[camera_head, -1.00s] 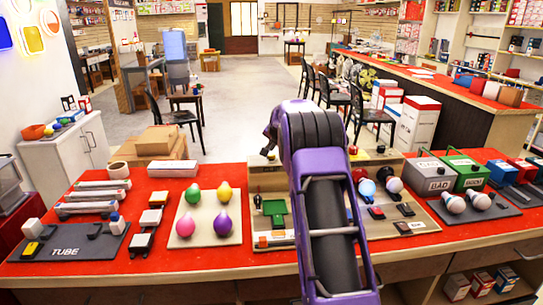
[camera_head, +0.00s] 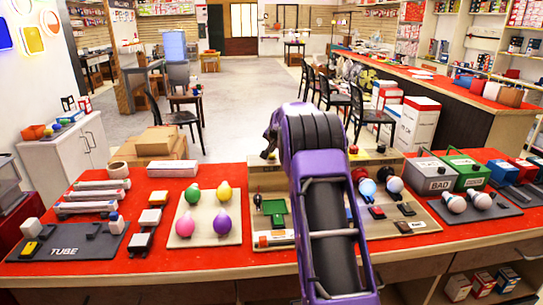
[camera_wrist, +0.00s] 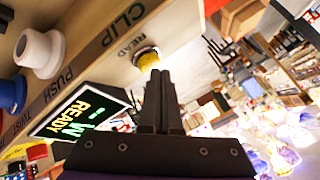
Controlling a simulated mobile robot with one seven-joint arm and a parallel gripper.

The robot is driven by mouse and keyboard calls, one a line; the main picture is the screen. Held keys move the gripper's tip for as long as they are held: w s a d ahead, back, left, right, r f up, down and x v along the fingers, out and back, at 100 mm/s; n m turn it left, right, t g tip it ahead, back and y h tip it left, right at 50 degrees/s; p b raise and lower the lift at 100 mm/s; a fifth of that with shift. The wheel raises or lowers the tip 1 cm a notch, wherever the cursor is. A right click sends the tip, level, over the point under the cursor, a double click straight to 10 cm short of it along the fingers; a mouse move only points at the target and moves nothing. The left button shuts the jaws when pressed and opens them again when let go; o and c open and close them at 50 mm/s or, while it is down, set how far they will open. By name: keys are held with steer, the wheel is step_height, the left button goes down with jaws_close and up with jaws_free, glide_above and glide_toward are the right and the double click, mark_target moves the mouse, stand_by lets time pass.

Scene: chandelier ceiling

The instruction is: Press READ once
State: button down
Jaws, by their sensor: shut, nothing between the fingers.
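The READ button (camera_wrist: 147,56) is a yellowish round knob with a pale rim, beside the printed word READ on a beige panel in the wrist view. My gripper (camera_wrist: 160,76) is shut and empty. Its two dark fingertips lie together at the knob's lower edge in that view; whether they touch it I cannot tell. In the head view my purple arm reaches over the table, and the dark end of my gripper (camera_head: 268,152) covers the place of the knob. A small display (camera_wrist: 85,112) beside the panel shows READY in yellow and a green W.
The same panel carries a white knob (camera_wrist: 38,50) and a blue knob (camera_wrist: 12,93), with CLIP, PUSH and TWIST labels. On the red table (camera_head: 130,262) stand a board of coloured bulbs (camera_head: 207,228), lamp testers and BAD and GOOD boxes (camera_head: 432,175).

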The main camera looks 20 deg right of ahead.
mark_target(272, 156)
steer(key=shift+f, duration=0.4)
steer(key=shift+r, duration=0.1)
stand_by(0.3)
steer(key=shift+r+p, duration=0.4)
steer(key=shift+r, duration=0.45)
steer(key=shift+r+p, duration=1.8)
steer(key=shift+r, duration=0.75)
